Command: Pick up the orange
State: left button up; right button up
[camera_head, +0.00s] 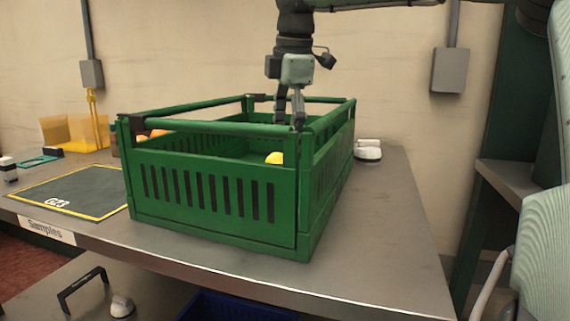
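A green slatted crate (215,235) stands on the grey table. Inside it, a small part of an orange (158,133) shows at the left, mostly hidden by the crate's front wall and rail. A yellow fruit (274,157), like a lemon, shows in the crate at the right. My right gripper (289,117) points down over the right part of the crate, its tips near the rail height and above the yellow fruit in the picture. Its two fingers are apart with nothing between them. The rest of the crate's floor is hidden. My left gripper is not in view.
A dark mat with a yellow border (75,190) lies left of the crate. A yellow holder (75,131) stands behind it. A white object (368,150) sits right of the crate. The table (375,235) is clear at the front right.

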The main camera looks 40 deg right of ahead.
aim_at(283, 156)
jog(key=x, duration=0.7)
jog(key=shift+w, duration=0.15)
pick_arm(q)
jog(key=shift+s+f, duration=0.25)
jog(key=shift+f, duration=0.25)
pick_arm(e)
jog(key=c, duration=1.3)
jog(key=shift+r, duration=0.65)
jog(key=v, duration=0.2)
jog(key=w+v, duration=0.1)
jog(key=v, duration=0.4)
jog(key=shift+w+d+r+p, duration=0.3)
jog(key=shift+d, duration=0.05)
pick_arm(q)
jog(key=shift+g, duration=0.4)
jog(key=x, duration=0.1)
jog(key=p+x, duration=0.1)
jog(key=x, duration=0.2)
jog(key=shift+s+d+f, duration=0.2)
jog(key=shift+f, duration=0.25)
pick_arm(e)
jog(key=w+v, duration=0.2)
jog(key=v, duration=0.7)
jog(key=shift+s+d+r, duration=0.15)
jog(key=shift+d+r, duration=0.1)
jog(key=shift+d, duration=0.05)
